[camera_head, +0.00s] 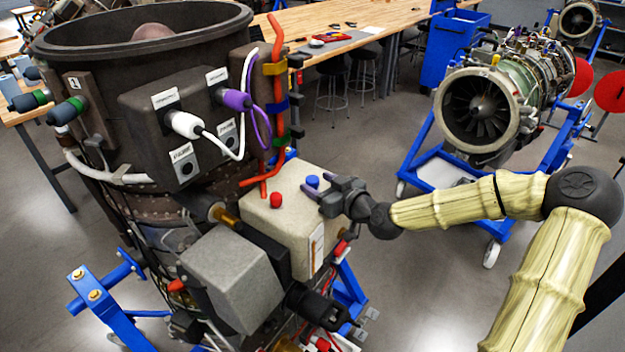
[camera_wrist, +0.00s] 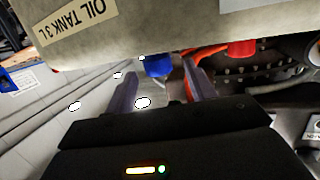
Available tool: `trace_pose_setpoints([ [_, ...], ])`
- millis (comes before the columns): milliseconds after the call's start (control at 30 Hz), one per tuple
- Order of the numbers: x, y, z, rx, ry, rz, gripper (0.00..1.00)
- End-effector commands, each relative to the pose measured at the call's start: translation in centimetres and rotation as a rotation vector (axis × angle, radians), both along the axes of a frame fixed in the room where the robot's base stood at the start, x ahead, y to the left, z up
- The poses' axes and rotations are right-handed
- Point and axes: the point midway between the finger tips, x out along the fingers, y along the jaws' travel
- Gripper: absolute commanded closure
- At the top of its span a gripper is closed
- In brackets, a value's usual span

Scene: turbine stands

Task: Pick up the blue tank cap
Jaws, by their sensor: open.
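The blue tank cap (camera_head: 313,181) sits on top of the beige oil tank (camera_head: 290,228), toward its far right edge. My gripper (camera_head: 316,198) is open and empty. It comes in from the right, with its purple fingers close to the cap in the head view. In the wrist view the blue cap (camera_wrist: 157,66) lies between the two fingers (camera_wrist: 161,74), near their tips. I cannot tell whether either finger touches it. The tank (camera_wrist: 200,22) fills the top of the wrist view, its label reading "OIL TANK 3L".
A red cap (camera_head: 276,199) stands on the tank left of the blue one. An orange-red pipe (camera_head: 270,110) rises behind the tank. The large dark engine casing (camera_head: 110,50) stands at left. Another turbine on a blue stand (camera_head: 490,110) is at right, with open floor between.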

Motion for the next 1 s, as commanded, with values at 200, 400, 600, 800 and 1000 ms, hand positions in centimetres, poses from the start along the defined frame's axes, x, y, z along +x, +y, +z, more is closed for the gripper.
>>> trace_pose_setpoints([
  [200, 2.1, 1.7, -0.2, 0.003, 0.001, 0.003, 0.45],
  [400, 2.6, 2.1, -0.6, -0.001, -0.001, 0.001, 0.45],
  [600, 2.6, 2.0, -0.6, -0.001, -0.001, 0.001, 0.45],
  [800, 2.6, 2.0, -0.6, -0.001, -0.001, 0.001, 0.45],
  [1000, 2.6, 2.0, -0.6, -0.001, -0.001, 0.001, 0.79],
])
